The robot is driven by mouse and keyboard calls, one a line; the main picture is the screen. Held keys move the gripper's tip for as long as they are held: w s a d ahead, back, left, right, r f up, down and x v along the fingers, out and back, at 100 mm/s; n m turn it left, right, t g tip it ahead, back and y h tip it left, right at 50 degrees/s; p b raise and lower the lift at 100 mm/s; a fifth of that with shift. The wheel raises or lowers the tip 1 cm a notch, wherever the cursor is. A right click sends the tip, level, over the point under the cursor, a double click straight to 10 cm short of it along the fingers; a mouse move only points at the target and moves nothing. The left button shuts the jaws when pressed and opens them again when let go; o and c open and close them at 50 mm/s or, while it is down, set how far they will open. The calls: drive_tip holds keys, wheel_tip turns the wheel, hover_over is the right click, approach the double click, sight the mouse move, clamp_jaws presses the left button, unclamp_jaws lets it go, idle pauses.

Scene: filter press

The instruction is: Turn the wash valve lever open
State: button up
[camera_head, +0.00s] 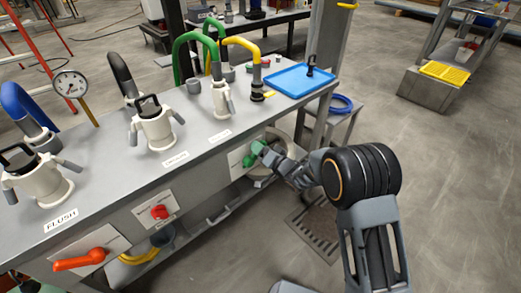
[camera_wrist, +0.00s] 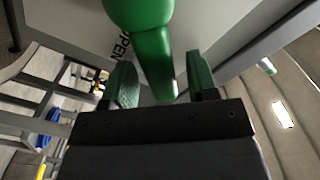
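The green valve lever (camera_head: 249,160) sits on a pale panel on the bench's front face, towards its right end. In the wrist view the lever (camera_wrist: 154,48) hangs down from the top, its narrow end between my fingers. My gripper (camera_wrist: 163,85) is open, with green-padded fingers on either side of the lever end and a visible gap on each side. An "OPEN" marking (camera_wrist: 121,45) shows on the panel left of the lever. In the head view my gripper (camera_head: 262,149) is at the lever and partly hides it.
A red knob (camera_head: 160,212) and an orange lever (camera_head: 80,260) are on panels further left. White pump-like fittings (camera_head: 155,128), hoses and a gauge (camera_head: 70,84) stand on the bench (camera_head: 110,175). A blue tray (camera_head: 300,82) lies at its far end.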

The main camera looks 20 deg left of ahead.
drive_tip(key=shift+d, duration=0.1)
drive_tip(key=p+v, duration=0.2)
drive_tip(key=v, duration=1.1)
drive_tip(key=shift+s+d+p, duration=0.25)
drive_tip(key=shift+p, duration=0.05)
